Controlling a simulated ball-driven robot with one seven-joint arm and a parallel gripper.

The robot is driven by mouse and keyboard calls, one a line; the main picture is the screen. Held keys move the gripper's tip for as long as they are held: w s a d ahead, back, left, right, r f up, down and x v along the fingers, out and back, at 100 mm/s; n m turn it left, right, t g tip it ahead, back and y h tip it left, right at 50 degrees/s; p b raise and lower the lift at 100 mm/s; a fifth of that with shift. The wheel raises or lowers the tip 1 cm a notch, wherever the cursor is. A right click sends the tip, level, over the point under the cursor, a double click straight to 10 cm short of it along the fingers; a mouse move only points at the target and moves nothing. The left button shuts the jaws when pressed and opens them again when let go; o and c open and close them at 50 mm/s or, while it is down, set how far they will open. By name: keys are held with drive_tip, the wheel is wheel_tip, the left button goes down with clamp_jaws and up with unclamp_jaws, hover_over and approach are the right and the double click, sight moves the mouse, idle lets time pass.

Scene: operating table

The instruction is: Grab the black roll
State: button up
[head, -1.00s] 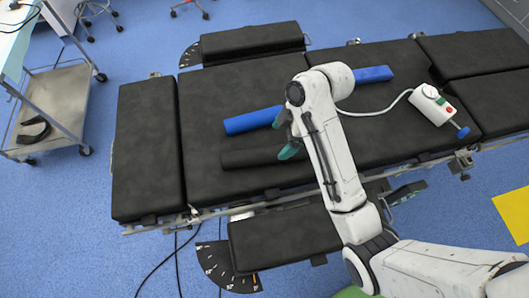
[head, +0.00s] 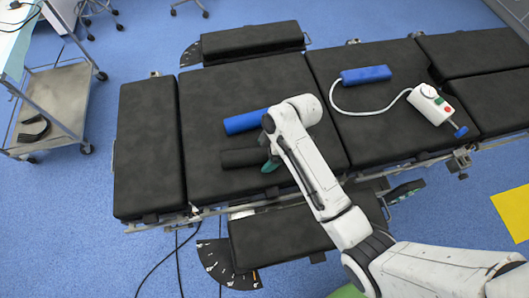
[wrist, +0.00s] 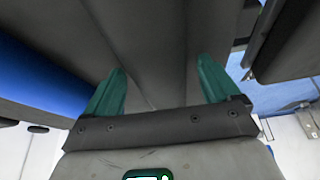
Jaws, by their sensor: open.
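The black roll (head: 240,158) lies on the black padded operating table (head: 210,95), its right part hidden by my arm in the head view. My gripper (head: 267,153) is open over the right part of the roll. In the wrist view the green fingers of my gripper (wrist: 160,80) stand apart, with the dark black roll (wrist: 150,40) running between them. I cannot tell whether the fingers touch it.
A blue roll (head: 245,121) lies just behind the black roll, beside one finger in the wrist view (wrist: 35,80). A blue pad (head: 366,75) and a white controller (head: 431,104) with a cable lie on the right. A metal cart (head: 62,100) stands at left.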

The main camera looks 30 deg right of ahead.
drive_tip(key=c, duration=1.2)
drive_tip(key=shift+r, duration=0.1)
drive_tip(key=shift+c, duration=0.2)
